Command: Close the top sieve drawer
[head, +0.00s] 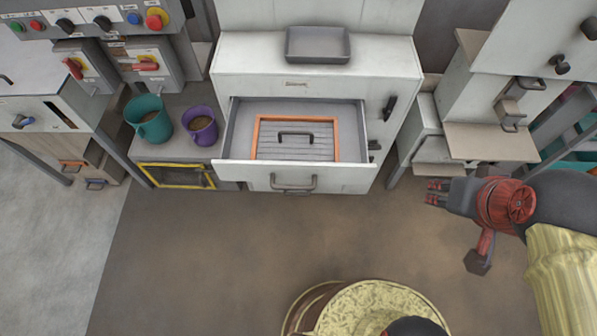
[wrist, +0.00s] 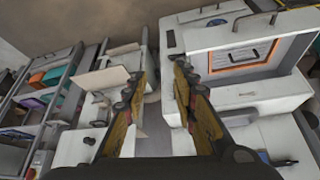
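The top sieve drawer (head: 345,178) stands pulled out of the white cabinet in the middle of the head view. Its white front has a grey bar handle (head: 293,184). Inside lies an orange-framed sieve (head: 255,138) with a dark handle on it. My gripper (head: 436,193) is to the right of the drawer and apart from it, pointing left. In the wrist view its two fingers (wrist: 160,80) are spread with nothing between them. The open drawer (wrist: 215,38) shows at the upper right there, with its handle (wrist: 257,18) near the top edge.
A grey tray (head: 318,45) sits on the cabinet top. Teal (head: 150,128) and purple (head: 201,128) buckets stand on a low unit at the left. A white machine with ledges (head: 490,142) is at the right. A round yellowish drum (head: 365,305) stands in front. The floor before the drawer is clear.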

